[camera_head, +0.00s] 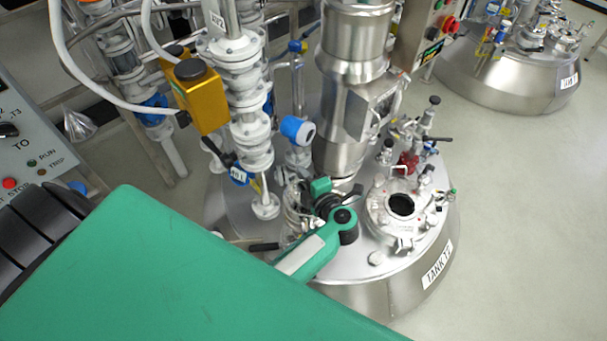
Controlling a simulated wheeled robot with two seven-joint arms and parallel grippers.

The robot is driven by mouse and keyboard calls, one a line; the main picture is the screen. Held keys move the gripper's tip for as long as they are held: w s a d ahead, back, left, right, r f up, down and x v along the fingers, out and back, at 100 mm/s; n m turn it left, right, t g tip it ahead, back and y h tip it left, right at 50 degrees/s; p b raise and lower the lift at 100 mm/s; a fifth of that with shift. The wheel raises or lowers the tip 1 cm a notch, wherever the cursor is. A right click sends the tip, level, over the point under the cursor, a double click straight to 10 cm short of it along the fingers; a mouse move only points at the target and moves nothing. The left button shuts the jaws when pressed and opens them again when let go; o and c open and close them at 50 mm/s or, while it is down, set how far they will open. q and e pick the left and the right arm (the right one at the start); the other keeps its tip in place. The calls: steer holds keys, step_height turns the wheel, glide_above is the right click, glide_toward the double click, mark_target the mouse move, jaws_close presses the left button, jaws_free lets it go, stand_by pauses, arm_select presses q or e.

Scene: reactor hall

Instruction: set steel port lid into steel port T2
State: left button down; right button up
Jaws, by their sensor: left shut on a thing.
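The steel port T2 (402,205) is a round flanged opening on top of the steel tank, right of centre. Its dark hole shows and no lid covers it. My left gripper (326,203) is green and black, small in the picture, and sits left of the port, above the tank top and apart from the port. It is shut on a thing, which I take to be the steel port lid. The lid cannot be picked out clearly; the hand and wrist hide it. My right gripper is not in view.
The tank (372,294) carries a thick steel column (352,105) behind my gripper. A valve stack (247,95) with a yellow box (201,96) stands left. Valves and a red fitting (409,162) crowd behind the port. The floor (530,220) at right is clear.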

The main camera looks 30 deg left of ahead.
arm_select(q)
steer(key=shift+f, duration=0.25)
stand_by(0.3)
steer(key=shift+f+b, duration=1.25)
steer(key=shift+f, duration=0.25)
steer(key=shift+s+f, duration=0.1)
steer(key=shift+f, duration=0.2)
